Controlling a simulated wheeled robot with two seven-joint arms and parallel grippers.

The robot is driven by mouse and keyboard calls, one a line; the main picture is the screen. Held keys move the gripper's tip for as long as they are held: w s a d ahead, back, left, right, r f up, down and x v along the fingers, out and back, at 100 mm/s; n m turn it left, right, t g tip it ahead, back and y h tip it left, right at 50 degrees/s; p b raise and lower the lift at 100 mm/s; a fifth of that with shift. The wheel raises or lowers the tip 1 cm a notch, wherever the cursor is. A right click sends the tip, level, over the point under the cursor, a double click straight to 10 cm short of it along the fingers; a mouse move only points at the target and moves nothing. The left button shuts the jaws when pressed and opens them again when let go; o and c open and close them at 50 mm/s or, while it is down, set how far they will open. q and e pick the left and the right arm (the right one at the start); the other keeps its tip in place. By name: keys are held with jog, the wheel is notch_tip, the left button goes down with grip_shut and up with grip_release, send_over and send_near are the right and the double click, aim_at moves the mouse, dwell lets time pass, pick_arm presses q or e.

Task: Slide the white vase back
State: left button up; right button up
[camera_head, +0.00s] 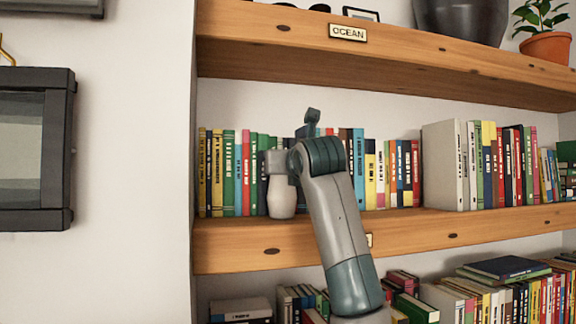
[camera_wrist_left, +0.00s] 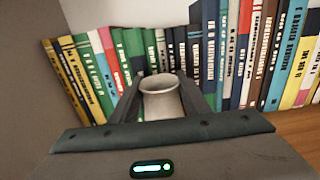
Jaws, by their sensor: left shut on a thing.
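The white vase (camera_head: 282,200) stands on the middle wooden shelf, close in front of the row of books, near the shelf's left end. My left gripper (camera_head: 277,165) is at the vase's upper part and hides some of it in the head view. In the left wrist view the vase's open rim (camera_wrist_left: 160,84) shows between the two dark fingers of my left gripper (camera_wrist_left: 162,98), which is shut on it. The vase's base is hidden in the wrist view. My right gripper is not in view.
Upright books (camera_head: 228,172) line the shelf (camera_head: 235,245) right behind the vase. A side wall bounds the shelf on the left. A large white book (camera_head: 442,165) stands farther right. The upper shelf (camera_head: 270,28) overhangs, carrying a dark pot (camera_head: 460,18) and a potted plant (camera_head: 546,46).

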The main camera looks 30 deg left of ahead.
pick_arm(q)
jog(key=shift+w+a+f, duration=0.15)
jog(key=shift+w+a, duration=0.1)
jog(key=shift+a, duration=0.1)
dwell(0.3)
dwell(0.6)
